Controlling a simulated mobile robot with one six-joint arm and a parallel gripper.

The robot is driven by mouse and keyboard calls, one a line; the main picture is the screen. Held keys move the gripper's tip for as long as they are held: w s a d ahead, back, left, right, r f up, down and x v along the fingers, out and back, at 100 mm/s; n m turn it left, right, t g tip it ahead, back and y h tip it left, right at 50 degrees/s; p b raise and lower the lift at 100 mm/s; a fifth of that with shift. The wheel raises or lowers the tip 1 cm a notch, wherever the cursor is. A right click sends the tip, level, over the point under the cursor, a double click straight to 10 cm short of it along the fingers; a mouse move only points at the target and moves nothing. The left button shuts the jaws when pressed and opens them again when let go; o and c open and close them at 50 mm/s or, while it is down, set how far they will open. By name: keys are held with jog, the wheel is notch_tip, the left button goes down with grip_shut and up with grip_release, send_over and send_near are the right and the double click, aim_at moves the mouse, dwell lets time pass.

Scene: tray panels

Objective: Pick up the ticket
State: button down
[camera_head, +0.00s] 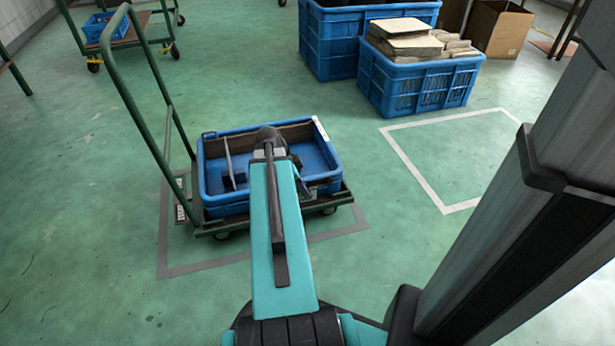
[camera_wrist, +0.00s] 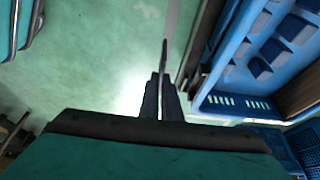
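In the wrist view, my gripper (camera_wrist: 161,98) has its dark fingers close together around a thin, narrow strip. The strip looks like the ticket (camera_wrist: 165,56) seen nearly edge-on, and it sticks out past the fingertips with green floor behind it. Its face and any print do not show. In the head view, my arm reaches over the blue tray (camera_head: 225,210) on a green cart, and my fingers are hidden behind it. The side of a blue tray or crate (camera_wrist: 235,105) shows to the right of my fingers in the wrist view.
The cart's tall green handle (camera_head: 125,75) rises on the left. A thin dark plate (camera_head: 229,163) stands inside the tray. Blue crates (camera_head: 425,88) and a cardboard box (camera_head: 500,28) stand at the back. The floor inside the white outline (camera_head: 445,205) is clear.

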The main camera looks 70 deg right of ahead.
jog(key=shift+a+r+p, duration=0.15)
jog(key=shift+a+p, duration=0.15)
jog(key=shift+a, duration=1.15)
